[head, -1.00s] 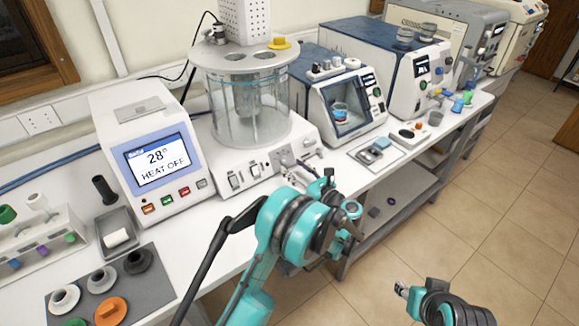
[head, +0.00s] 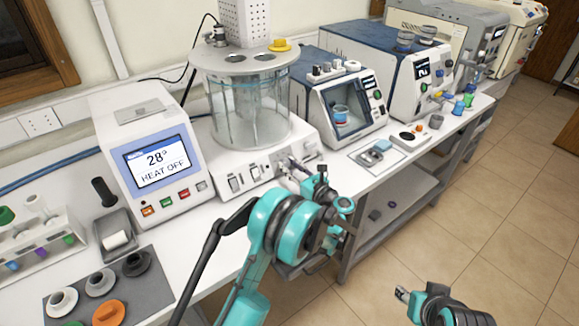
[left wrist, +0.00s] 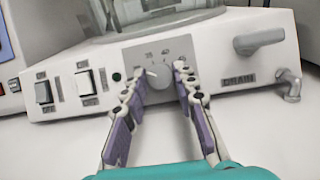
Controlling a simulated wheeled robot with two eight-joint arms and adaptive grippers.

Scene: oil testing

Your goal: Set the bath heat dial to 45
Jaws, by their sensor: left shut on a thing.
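The bath heat dial (left wrist: 160,77) is a grey round knob on the front panel of the water bath, with small scale numbers around it that are hard to read. A light pointer mark shows at its upper left. My left gripper (left wrist: 161,86) has its fingertips closed on the dial's two sides. In the head view my left gripper (head: 291,166) is at the bath's front, where my wrist partly hides the dial. The controller screen (head: 156,162) reads 28° and HEAT OFF. My right gripper (head: 402,294) is low over the floor, away from the bench; its jaws are too small to judge.
The bath (head: 245,110) is a glass cylinder on a white base. Two rocker switches (left wrist: 62,88) sit left of the dial. A drain lever (left wrist: 260,40) and spout (left wrist: 288,84) stick out at its right. Stoppers lie on a grey mat (head: 160,272).

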